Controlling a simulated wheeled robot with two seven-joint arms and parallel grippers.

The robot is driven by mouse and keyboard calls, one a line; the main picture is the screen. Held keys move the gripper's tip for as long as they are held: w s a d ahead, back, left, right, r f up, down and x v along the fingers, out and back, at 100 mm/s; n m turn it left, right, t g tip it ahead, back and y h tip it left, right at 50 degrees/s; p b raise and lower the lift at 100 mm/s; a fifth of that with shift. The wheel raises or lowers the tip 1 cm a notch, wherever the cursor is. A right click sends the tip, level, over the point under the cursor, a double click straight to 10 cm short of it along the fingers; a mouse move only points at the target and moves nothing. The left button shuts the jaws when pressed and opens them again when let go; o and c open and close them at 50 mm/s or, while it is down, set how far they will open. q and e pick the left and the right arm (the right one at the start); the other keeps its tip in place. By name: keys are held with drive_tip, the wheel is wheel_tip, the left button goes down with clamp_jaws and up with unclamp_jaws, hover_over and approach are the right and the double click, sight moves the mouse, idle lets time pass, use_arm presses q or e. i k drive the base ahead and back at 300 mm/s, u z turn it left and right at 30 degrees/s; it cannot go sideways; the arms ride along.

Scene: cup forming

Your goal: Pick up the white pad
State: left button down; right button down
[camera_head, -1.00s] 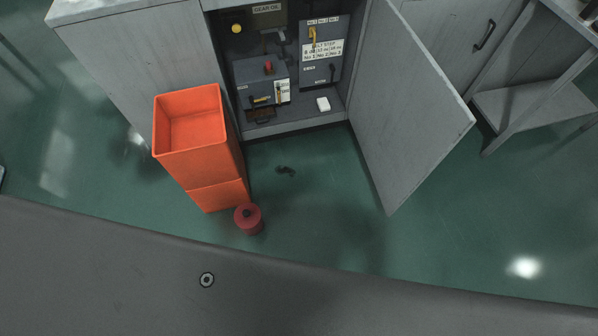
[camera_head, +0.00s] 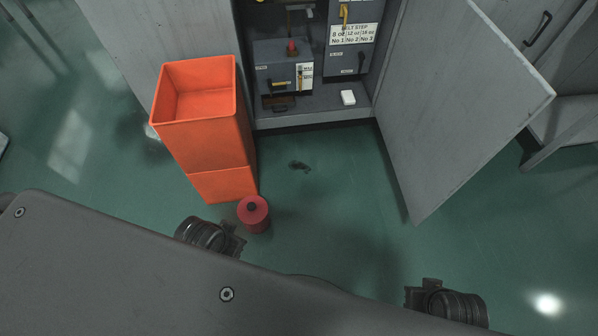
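My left gripper (camera_head: 236,244) shows only as a dark part at the end of my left arm, beside the red canister and far from the pad. My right gripper (camera_head: 430,288) shows as a dark part at the lower right, also far from the pad. The fingers of both are hidden, so I cannot see their opening.
A tall orange bin (camera_head: 205,140) stands left of the cabinet opening. A red canister (camera_head: 253,214) stands on the floor before it. The open cabinet door (camera_head: 460,110) reaches out at the right. The green floor (camera_head: 340,175) between is mostly clear, with a small dark patch.

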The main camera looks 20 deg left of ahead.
sight(348, 96)
drive_tip(key=z, duration=0.65)
drive_tip(key=i, duration=0.65)
drive_tip(key=z, duration=0.3)
